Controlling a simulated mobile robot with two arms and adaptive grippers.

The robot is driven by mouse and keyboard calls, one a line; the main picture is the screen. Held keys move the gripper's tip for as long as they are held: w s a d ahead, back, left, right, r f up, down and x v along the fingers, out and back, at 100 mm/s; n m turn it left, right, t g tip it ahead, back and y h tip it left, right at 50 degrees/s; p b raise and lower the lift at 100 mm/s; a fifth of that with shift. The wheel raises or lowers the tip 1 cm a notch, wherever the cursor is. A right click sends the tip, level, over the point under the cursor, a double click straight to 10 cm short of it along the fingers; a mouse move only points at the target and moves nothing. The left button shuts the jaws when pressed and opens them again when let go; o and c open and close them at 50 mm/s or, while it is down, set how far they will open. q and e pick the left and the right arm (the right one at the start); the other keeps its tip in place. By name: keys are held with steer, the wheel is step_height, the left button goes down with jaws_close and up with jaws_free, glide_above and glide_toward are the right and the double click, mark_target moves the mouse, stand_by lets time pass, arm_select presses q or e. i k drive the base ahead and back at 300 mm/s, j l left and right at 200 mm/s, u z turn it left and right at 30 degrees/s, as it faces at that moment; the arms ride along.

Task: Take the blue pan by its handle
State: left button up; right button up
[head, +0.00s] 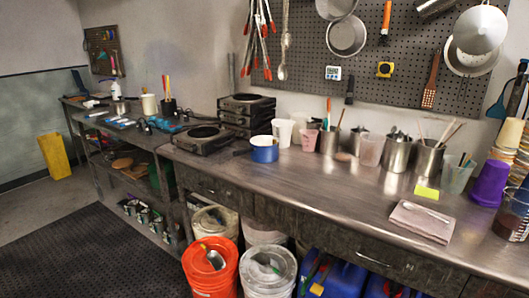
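The blue pan (265,154) stands upright on the metal worktop in the head view, a little left of the middle. It has a blue outside and a pale rim. A short dark handle (242,152) sticks out from its left side, towards the hot plate. White cups stand close behind and to the right of it. Neither of my grippers shows in this view.
The worktop (310,178) is clear in front and to the right of the pan. A hot plate (203,139) stands left of it, with stacked burners (247,113) behind. Metal beakers (397,154) line the back right. Buckets (211,268) stand below the front edge.

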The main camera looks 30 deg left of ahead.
mark_target(263, 149)
steer(key=i+j+u, duration=0.25)
steer(key=j, duration=0.25)
steer(key=i+j+u, duration=0.2)
steer(key=i+j, duration=0.15)
steer(key=j, duration=0.15)
